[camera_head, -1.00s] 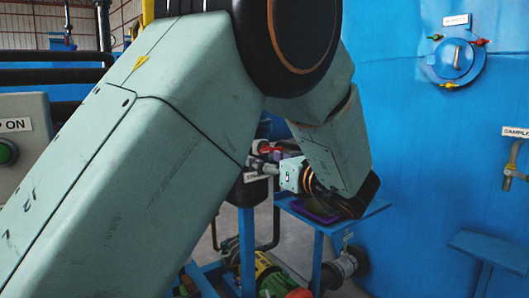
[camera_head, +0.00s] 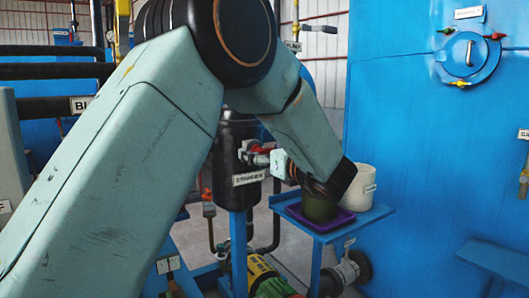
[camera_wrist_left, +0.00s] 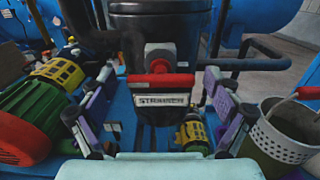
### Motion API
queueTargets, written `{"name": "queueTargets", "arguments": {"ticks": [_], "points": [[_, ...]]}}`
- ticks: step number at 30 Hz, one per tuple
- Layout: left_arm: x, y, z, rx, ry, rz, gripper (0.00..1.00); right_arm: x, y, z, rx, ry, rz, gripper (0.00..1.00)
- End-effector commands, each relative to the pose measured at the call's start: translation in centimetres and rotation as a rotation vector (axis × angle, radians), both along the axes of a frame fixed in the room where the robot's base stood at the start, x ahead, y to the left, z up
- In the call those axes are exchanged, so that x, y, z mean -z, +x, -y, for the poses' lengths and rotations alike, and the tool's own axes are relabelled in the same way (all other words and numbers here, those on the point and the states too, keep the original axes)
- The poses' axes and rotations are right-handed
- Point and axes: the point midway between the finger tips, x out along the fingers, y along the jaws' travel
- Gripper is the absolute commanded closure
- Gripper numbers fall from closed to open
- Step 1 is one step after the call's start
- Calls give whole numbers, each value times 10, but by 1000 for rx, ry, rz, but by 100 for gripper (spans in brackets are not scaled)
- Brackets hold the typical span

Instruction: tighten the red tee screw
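The red tee screw is a red bar (camera_wrist_left: 157,87) on a grey boss at the front of the black strainer (camera_wrist_left: 158,22), above the STRAINER label. In the head view a bit of red (camera_head: 262,149) shows at the strainer's (camera_head: 236,130) right side, partly behind my gripper. My left gripper (camera_head: 258,158) faces the strainer from the right. In the left wrist view its two fingers (camera_wrist_left: 158,80) are spread, one on each side of the tee bar, with gaps visible between fingers and bar. My right gripper is in neither view.
A blue stand (camera_head: 372,216) to the right holds a purple tray (camera_head: 345,219), a dark green pot (camera_head: 319,209) and a white bucket (camera_head: 361,190). A green and yellow pump motor (camera_head: 264,278) sits low below. A blue wall (camera_head: 420,130) closes the right side.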

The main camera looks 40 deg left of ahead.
Motion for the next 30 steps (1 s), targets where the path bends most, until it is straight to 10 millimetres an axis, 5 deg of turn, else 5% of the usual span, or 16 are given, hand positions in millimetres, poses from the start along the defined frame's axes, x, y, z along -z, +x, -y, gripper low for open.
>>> {"name": "queueTargets", "arguments": {"ticks": [18,30], "points": [[1,2,1,0,-1,-1,64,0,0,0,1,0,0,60],[1,3,1,0,26,-95,64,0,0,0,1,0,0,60]]}}
